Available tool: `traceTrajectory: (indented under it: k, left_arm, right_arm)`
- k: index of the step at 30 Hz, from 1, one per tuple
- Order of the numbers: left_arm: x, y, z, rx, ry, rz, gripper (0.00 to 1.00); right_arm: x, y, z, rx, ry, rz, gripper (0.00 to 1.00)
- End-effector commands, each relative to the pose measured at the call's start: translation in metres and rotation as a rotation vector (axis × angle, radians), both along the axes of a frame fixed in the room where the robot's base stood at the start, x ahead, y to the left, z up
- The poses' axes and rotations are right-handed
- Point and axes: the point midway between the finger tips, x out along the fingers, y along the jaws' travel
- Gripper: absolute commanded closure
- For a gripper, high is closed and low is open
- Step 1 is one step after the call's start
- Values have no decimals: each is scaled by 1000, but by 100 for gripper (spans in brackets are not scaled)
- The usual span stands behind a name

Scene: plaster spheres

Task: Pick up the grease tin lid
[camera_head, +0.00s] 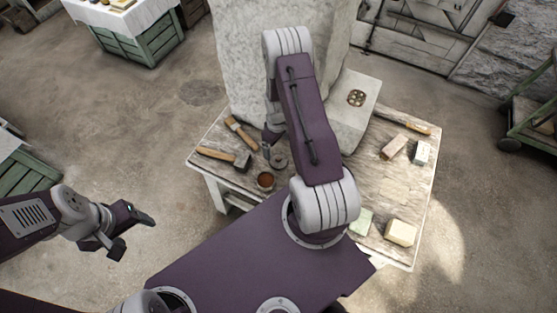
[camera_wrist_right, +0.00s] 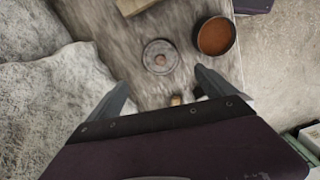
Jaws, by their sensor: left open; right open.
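The grease tin lid (camera_wrist_right: 160,57) is a round grey disc with a small brownish knob, lying flat on the worn table; it also shows in the head view (camera_head: 280,161). The open grease tin (camera_wrist_right: 216,37), with orange-brown contents, stands beside it, apart from it; it shows in the head view too (camera_head: 265,180). In the wrist view my right gripper (camera_wrist_right: 160,84) is open and empty, its fingers pointing towards the lid. In the head view my right arm partly hides this gripper. My left gripper (camera_head: 133,234) is open and empty over the floor, left of the table.
A hammer (camera_head: 222,157) and a brush (camera_head: 241,133) lie left of the lid. A large stone block (camera_head: 245,70) stands close behind. A pale slab (camera_head: 350,115) with a small paint palette (camera_head: 356,98), and several small blocks, occupy the table's right side.

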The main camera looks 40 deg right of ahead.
Motion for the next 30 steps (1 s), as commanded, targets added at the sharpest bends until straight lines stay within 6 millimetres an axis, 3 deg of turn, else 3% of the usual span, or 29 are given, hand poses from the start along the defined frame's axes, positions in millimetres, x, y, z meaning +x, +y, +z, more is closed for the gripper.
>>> traceTrajectory:
  k: [7, 14, 21, 29, 30]
  left_arm:
    - [0, 0, 0, 0, 0, 0, 33]
    - [0, 0, 0, 0, 0, 0, 33]
    - [0, 0, 0, 0, 0, 0, 33]
    - [0, 0, 0, 0, 0, 0, 33]
    - [0, 0, 0, 0, 0, 0, 33]
  right_arm:
    - [-1, 1, -33, 1, 2, 1, 5]
    - [-2, 1, -46, 1, 1, 2, 5]
    - [-7, 2, -86, 1, 0, 2, 5]
    - [-6, 2, -90, 0, -1, 2, 5]
    - [-6, 2, -90, 0, -1, 2, 16]
